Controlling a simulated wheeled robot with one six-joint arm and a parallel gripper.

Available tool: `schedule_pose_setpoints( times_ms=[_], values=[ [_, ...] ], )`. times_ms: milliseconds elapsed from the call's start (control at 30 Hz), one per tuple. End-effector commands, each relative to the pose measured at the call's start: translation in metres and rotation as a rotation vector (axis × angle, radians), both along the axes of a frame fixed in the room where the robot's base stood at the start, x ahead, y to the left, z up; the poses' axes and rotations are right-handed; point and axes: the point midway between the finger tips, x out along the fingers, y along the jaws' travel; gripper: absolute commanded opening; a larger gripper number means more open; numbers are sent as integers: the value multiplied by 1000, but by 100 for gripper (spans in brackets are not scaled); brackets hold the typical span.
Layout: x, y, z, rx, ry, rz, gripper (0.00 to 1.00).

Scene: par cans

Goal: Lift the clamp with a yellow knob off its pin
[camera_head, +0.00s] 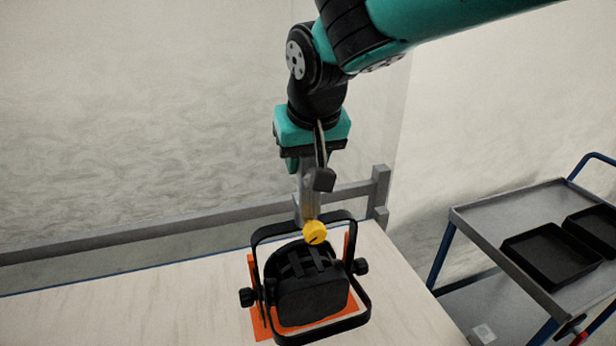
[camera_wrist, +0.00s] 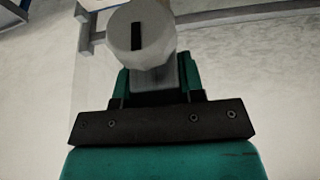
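The clamp's yellow knob (camera_head: 315,232) shows in the head view at the top of a black yoke (camera_head: 363,285). A pale grey upright piece (camera_head: 308,197), apparently the clamp's body, rises behind the knob toward my gripper (camera_head: 320,180). In the wrist view a pale round-ended part (camera_wrist: 140,35) with a dark slot stands close ahead of the gripper; no yellow shows there.
The black par can (camera_head: 312,300) sits within the yoke, with an orange frame (camera_head: 256,285) around it, on a pale table (camera_head: 120,305). A grey rail (camera_head: 150,232) runs along the back. A trolley (camera_head: 495,215) with black trays (camera_head: 550,255) stands at right. The table's left is clear.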

Motion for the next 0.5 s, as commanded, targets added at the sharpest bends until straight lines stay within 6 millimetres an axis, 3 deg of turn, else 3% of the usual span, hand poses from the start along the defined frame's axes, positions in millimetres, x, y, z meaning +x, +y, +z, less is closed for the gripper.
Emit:
schedule_pose_setpoints(
  times_ms=[333,500],
  values=[
    [0,0,3,2,-2,-1,0],
    [1,1,15,2,-3,-1,0]
  ],
)
